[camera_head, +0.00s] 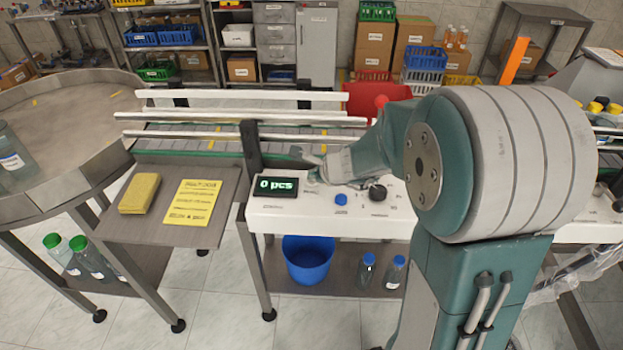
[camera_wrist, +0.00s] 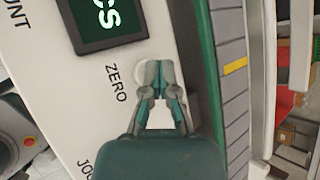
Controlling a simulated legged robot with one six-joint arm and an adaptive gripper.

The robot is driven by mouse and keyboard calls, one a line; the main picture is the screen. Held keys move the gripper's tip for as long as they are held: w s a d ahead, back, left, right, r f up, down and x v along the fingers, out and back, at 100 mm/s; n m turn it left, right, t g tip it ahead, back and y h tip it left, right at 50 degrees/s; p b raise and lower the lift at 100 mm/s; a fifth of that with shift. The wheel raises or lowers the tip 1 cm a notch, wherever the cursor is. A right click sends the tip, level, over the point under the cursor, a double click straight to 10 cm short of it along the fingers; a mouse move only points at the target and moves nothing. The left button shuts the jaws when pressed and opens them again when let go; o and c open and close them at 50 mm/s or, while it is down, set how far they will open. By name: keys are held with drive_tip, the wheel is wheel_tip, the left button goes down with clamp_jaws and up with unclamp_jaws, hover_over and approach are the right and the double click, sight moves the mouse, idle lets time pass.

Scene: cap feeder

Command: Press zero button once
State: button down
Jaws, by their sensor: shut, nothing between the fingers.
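The white control panel (camera_head: 275,213) stands in the middle of the head view, with a dark display (camera_head: 277,185) reading "0 pcs". In the wrist view the display (camera_wrist: 101,18) shows at the top, and the ZERO label (camera_wrist: 116,83) is printed beside a pale round button (camera_wrist: 138,77). My gripper (camera_wrist: 159,66) is shut and empty, with its fingertips over the right part of that button and hiding it. I cannot tell whether they touch it. In the head view my gripper (camera_head: 314,172) is just right of the display.
A blue button (camera_head: 341,199) and a black knob (camera_head: 377,192) sit on the panel, right of my gripper. The conveyor rails (camera_head: 240,117) run behind it. A yellow sponge (camera_head: 139,193) and a yellow sheet (camera_head: 193,201) lie on the side table at left.

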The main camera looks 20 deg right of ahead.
drive_tip(key=shift+r, duration=0.8)
drive_tip(key=shift+r, duration=2.5)
